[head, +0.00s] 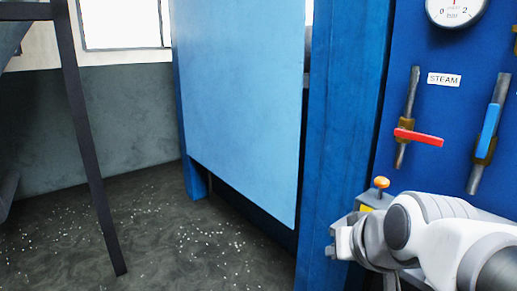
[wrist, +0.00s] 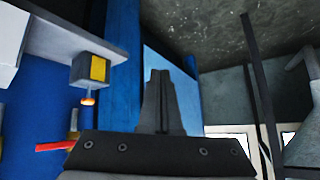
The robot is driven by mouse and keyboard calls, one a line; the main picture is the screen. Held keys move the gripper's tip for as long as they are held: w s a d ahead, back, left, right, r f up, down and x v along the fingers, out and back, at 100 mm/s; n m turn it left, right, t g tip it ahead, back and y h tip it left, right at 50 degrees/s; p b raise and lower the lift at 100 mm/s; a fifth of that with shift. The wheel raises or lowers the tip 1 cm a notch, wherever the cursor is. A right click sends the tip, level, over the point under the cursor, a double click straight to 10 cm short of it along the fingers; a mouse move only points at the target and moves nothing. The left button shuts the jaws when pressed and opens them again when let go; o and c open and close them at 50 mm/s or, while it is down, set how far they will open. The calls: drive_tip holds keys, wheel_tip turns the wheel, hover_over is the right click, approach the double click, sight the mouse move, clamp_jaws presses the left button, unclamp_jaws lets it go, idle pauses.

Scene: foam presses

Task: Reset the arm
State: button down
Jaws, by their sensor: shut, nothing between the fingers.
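My arm comes in at the lower right of the head view, in front of the blue press panel (head: 340,130). My gripper (wrist: 160,76) shows in the wrist view with its two dark fingers together and nothing between them. The fingers are clear of the surfaces around them in that view. In the head view the fingers cannot be made out clearly.
Near my arm is a small box with an orange knob (head: 381,182); its yellow face (wrist: 98,68) shows in the wrist view. A red-handled valve (head: 418,137) and a blue-handled valve (head: 488,131) are on the right. Speckled floor (head: 190,240) lies open at left, beside a dark post (head: 90,150).

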drive_tip(key=s+d+f+g+h+p, duration=0.1)
drive_tip(key=s+f+g+p, duration=0.15)
drive_tip(key=s, duration=0.75)
wheel_tip(320, 180, up, 18)
drive_tip(key=p, duration=1.6)
drive_tip(key=shift+w+f+g, duration=0.2)
drive_tip(key=shift+w+g, duration=0.15)
drive_tip(key=shift+d, duration=0.1)
